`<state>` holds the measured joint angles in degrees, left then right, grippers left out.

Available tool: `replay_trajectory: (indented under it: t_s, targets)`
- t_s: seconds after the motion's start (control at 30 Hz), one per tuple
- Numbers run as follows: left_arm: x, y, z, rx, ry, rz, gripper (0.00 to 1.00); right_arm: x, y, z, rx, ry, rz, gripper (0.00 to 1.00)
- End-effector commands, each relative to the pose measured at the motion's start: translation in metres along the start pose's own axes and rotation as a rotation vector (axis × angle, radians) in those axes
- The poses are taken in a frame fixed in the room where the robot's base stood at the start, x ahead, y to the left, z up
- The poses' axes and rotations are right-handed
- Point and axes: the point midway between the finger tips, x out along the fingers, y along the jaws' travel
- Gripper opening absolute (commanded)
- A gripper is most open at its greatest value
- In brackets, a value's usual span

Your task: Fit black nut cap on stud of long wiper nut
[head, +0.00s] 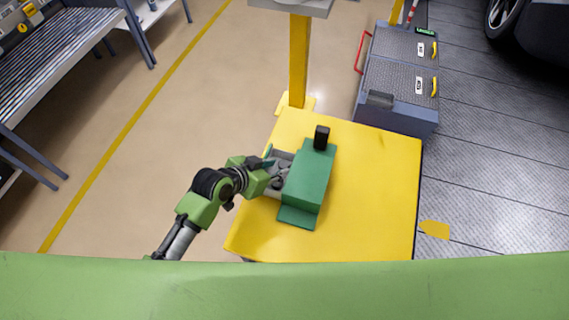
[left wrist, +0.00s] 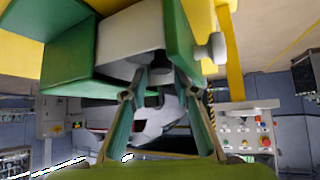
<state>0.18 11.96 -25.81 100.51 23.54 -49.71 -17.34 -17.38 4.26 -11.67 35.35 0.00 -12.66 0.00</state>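A green box-shaped fixture (head: 309,180) with a grey part on its left side stands on the yellow table. My left gripper (head: 275,168) is at that left side, its fingers partly hidden there. In the left wrist view, the fingertips of my left gripper (left wrist: 160,77) converge on either side of a small dark round piece (left wrist: 157,71), which looks like the black nut cap. It is right by the underside of the fixture's light grey block (left wrist: 130,36). The stud and long wiper nut cannot be made out. My right gripper is not in view.
A grey knob (left wrist: 213,47) sticks out near the gripper. The yellow table (head: 375,190) is clear to the right. A yellow post (head: 298,65) rises behind it, and a grey cart (head: 398,75) stands beyond.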

Motion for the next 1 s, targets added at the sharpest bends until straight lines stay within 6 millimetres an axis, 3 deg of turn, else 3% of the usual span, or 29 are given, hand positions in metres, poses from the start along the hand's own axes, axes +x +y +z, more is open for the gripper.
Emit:
replay_trajectory:
  t_s: [0.17, 0.53, 0.87, 0.97, 1.0]
  targets:
    - [0.008, 0.0, -0.002, 0.0, -0.001, 0.0, 0.28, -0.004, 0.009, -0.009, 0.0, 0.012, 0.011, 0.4]
    - [0.048, -0.001, -0.006, -0.001, -0.002, 0.001, 0.28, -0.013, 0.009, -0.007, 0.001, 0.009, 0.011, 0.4]
    - [0.053, -0.002, -0.005, 0.0, -0.001, -0.001, 0.28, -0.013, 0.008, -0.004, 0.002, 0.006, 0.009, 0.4]
    - [0.053, -0.002, -0.005, 0.0, -0.001, 0.0, 0.12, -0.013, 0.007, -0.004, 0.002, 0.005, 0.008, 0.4]
    - [0.053, -0.002, -0.005, 0.0, -0.001, -0.001, 0.12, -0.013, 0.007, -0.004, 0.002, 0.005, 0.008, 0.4]
